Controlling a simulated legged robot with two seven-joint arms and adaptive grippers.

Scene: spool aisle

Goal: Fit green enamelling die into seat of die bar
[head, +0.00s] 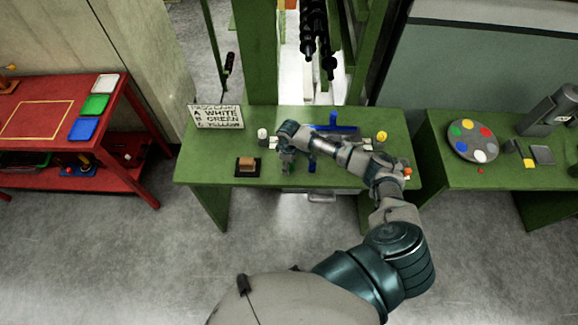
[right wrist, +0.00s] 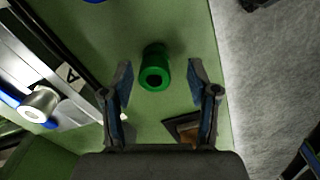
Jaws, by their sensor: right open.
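The green die (right wrist: 154,68), a short cylinder with a dark hole in its end, stands on the green bench in the right wrist view. My right gripper (right wrist: 160,80) is open, with one finger on either side of the die and a gap to each. In the head view my right gripper (head: 287,167) is low over the bench, and the green die is hidden there. A pale metal bar (right wrist: 78,98) with a letter label, apparently the die bar, runs along the left of the wrist view; its seats are not clear. My left gripper is not in view.
A sign (head: 215,117) lists A white, B green, C yellow. A white piece (head: 262,134) and a yellow piece (head: 382,136) stand at either side of the bench. A dark block with a brown top (head: 247,167) sits at front left. A blue part (head: 335,129) lies behind my arm.

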